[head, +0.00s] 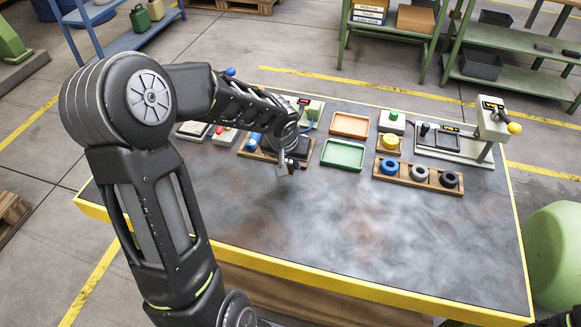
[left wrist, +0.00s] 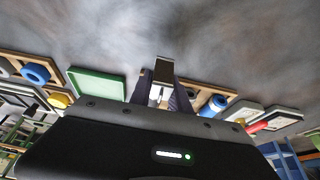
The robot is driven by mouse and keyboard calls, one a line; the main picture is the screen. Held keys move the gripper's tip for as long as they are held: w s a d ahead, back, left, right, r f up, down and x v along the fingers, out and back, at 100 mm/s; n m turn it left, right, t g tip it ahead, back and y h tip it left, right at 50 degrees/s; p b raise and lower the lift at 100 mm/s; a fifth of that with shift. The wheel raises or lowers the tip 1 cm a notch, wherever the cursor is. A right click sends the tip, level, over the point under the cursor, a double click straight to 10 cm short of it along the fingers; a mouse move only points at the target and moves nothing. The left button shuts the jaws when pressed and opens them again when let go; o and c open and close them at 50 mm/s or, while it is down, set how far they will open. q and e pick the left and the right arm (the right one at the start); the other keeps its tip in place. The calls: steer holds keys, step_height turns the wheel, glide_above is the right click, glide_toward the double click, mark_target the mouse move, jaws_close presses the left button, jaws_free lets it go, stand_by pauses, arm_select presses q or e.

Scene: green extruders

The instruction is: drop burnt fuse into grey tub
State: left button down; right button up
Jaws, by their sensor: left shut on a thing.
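My left gripper (head: 287,168) reaches over the far left part of the work table from above. In the left wrist view its fingers (left wrist: 160,97) are closed on a small piece with a shiny metal end and a whitish part, apparently the burnt fuse (left wrist: 161,70). In the head view the piece is too small to make out clearly. It is held over the grey table top.
A green tray (head: 343,155) and an orange tray (head: 350,125) lie right of the gripper. A wooden rack (head: 405,177) holds coloured rings, and a lever press (head: 490,127) stands behind it. A blue cylinder (head: 253,141) is to the left. The table's front is clear.

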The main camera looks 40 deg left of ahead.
arm_select(q)
step_height(320, 180, up, 7)
steer(key=shift+f, duration=0.2)
steer(key=shift+d, duration=0.1)
stand_by(0.5)
steer(key=w+d+r+m, duration=0.1)
steer(key=d+m, duration=0.1)
steer(key=d, duration=0.6)
steer(key=w+d+r+m+h, duration=0.1)
steer(key=w+d, duration=0.1)
steer(key=d, duration=0.7)
steer(key=shift+w+r+m, duration=0.25)
steer(key=shift+m, duration=0.15)
steer(key=shift+d, duration=0.1)
